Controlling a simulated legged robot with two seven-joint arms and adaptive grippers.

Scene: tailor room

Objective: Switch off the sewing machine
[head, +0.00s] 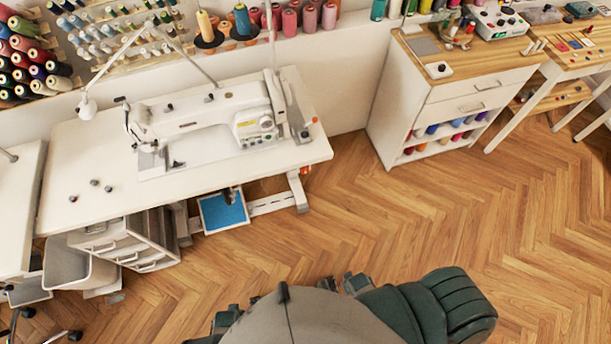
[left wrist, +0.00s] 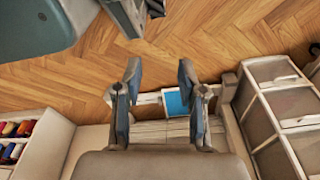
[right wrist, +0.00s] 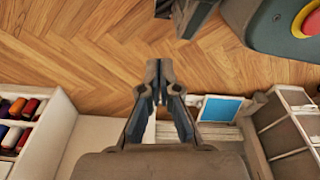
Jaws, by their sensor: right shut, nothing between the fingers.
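The white sewing machine (head: 215,118) stands on a white table (head: 90,150) against the wall in the head view. Its right end carries a panel with a dial and small green buttons (head: 262,138). A small orange-red spot (head: 314,120) shows at the table's right edge, too small to identify. My left gripper (left wrist: 160,75) is open and empty in the left wrist view, with the floor between its fingers. My right gripper (right wrist: 159,70) is shut and empty in the right wrist view. Neither gripper can be made out clearly in the head view; both are apart from the machine.
A blue foot pedal (head: 222,212) sits under the table, beside a drawer unit (head: 125,240) and a bin (head: 75,268). A white cabinet (head: 400,110) with thread spools stands to the right. A lamp arm (head: 130,45) reaches over the table. Wooden floor (head: 400,220) in front is clear.

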